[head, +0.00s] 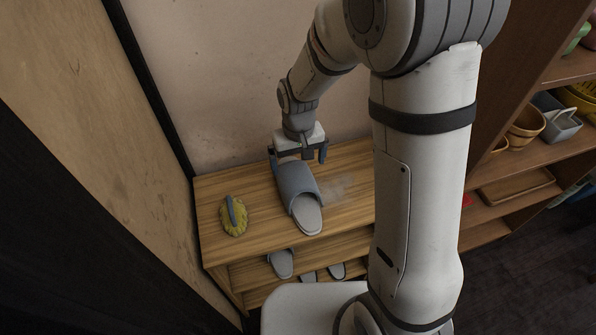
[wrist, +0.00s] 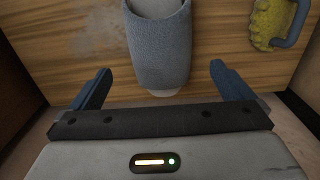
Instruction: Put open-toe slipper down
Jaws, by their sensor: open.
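The open-toe slipper (head: 299,196) is grey-blue with a light grey sole. It lies on the wooden top of a low rack (head: 345,209), its heel end towards the front. In the wrist view the slipper (wrist: 160,45) shows at the top centre, its open toe end towards me. My gripper (head: 298,157) is over the back part of the rack top, at the toe end of the slipper. In the wrist view my gripper's blue fingers (wrist: 158,88) are wide apart, with the toe end between and just beyond them. Nothing is held.
A yellow brush with a blue-grey handle (head: 233,215) lies left of the slipper on the rack top. More slippers (head: 281,263) stand on the shelf below. A wall is close behind and to the left. A brown shelf unit with baskets (head: 525,126) stands at the right.

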